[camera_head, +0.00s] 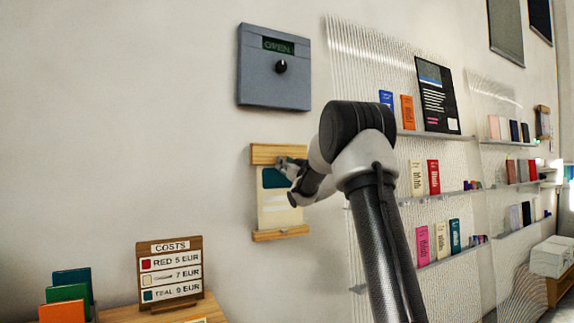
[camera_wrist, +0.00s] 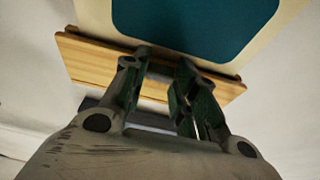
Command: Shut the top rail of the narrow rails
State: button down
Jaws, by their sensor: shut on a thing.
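The narrow rails are two light wooden bars on the wall, a top rail (camera_head: 268,152) and a bottom rail (camera_head: 280,233). A cream poster (camera_head: 275,212) with a teal block hangs between them. My gripper (camera_head: 286,166) is at the top rail, right of its middle, and covers part of it and of the poster's upper right. In the wrist view the top rail (camera_wrist: 90,62) runs across beneath the poster (camera_wrist: 195,25), and my fingers (camera_wrist: 165,75) are closed at its front. The exact contact between the fingers is partly hidden.
A grey wall box (camera_head: 274,85) with an OPEN display and a black knob is above the rails. A costs sign (camera_head: 170,270) and several coloured cards stand on a wooden table at lower left. Shelves (camera_head: 440,193) with cards are right, behind my arm.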

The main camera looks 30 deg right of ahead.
jog(key=c, duration=1.1)
grip_release()
jog(key=v, duration=1.2)
jog(key=shift+f, duration=0.1)
